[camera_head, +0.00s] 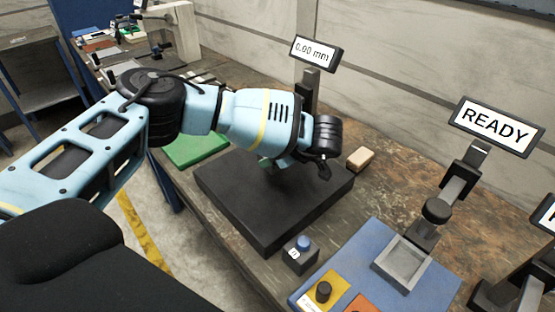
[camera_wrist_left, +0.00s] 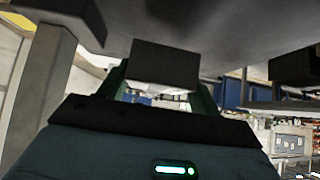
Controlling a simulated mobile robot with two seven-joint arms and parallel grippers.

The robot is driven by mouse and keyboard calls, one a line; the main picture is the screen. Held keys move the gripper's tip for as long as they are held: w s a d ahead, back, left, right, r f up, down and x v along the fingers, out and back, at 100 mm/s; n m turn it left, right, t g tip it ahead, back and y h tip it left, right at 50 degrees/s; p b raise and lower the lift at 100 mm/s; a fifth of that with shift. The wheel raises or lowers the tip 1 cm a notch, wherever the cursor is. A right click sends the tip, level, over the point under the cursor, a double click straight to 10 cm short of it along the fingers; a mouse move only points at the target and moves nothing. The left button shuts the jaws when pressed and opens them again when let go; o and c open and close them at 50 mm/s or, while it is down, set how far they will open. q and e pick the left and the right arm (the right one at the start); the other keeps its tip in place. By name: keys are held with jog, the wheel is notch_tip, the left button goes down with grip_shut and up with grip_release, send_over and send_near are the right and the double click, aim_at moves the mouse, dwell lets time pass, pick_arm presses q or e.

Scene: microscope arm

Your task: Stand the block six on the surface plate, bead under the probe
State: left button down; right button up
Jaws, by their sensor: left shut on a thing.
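The dark surface plate (camera_head: 240,210) lies on the bench under my left arm. The gauge stand (camera_head: 308,90) rises behind the arm, with a display (camera_head: 315,53) reading 0.00 mm. The probe and bead are hidden or too small to make out. My left gripper is mostly hidden behind its own wrist in the head view, low over the plate. In the left wrist view its green fingers (camera_wrist_left: 163,92) are shut on a dark grey block (camera_wrist_left: 165,65), which I take as block six. No number shows on it. I cannot tell whether it touches the plate. My right gripper is out of view.
A tan block (camera_head: 361,158) lies by the plate's far right edge. A small dark box with a blue button (camera_head: 303,243) stands at its front corner. A blue panel (camera_head: 345,262) and a station with a READY display (camera_head: 495,127) are at right. A green mat (camera_head: 195,148) is at left.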

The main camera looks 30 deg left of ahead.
pick_arm(q)
jog(key=shift+w+r, duration=0.15)
jog(key=shift+r, duration=0.1)
jog(key=shift+w+a+f, duration=0.2)
jog(key=shift+w+f, duration=0.05)
jog(key=shift+w, duration=0.1)
jog(key=shift+f, duration=1.55)
jog(key=shift+f, duration=0.1)
jog(key=shift+c, duration=1.6)
grip_release()
jog(key=shift+s+f, duration=0.15)
jog(key=v, duration=1.2)
